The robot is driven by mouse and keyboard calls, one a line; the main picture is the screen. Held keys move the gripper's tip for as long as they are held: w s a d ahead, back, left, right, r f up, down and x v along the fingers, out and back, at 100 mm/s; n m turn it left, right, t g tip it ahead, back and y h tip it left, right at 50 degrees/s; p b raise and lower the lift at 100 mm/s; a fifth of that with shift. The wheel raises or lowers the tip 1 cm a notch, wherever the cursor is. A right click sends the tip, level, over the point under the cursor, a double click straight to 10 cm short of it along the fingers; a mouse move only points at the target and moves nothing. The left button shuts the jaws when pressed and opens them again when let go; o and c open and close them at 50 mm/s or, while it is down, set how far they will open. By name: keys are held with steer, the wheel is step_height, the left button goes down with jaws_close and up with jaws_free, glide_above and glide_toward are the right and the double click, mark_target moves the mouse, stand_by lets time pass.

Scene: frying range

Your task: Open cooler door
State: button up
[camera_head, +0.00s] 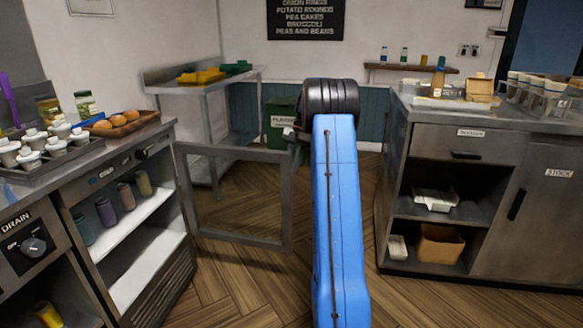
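The cooler (155,262) is the low grey unit at the left, with its front open and white shelves showing inside. Its door (285,205), a grey frame around a clear pane, stands swung wide open, out from the cooler's far end across the floor. My blue arm reaches forward up the middle of the view, and its black joint is near the door's free upper corner.
Several cups (105,212) stand on the cooler shelf. A tray of buns (118,122) and white-capped pots are on top. A green bin (280,122) stands behind the door. A stock counter (470,145) is at the right. Wooden floor lies clear between the units.

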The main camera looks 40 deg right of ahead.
steer(key=shift+o, duration=0.5)
steer(key=shift+w+a, duration=0.45)
steer(key=shift+a, duration=0.05)
steer(key=shift+s+d, duration=0.15)
steer(key=shift+s, duration=0.05)
steer(key=shift+r, duration=0.1)
steer(key=s+v, duration=0.1)
steer(key=v, duration=1.6)
steer(key=shift+w+d, duration=0.2)
steer(key=shift+w, duration=0.15)
steer(key=shift+r, duration=0.1)
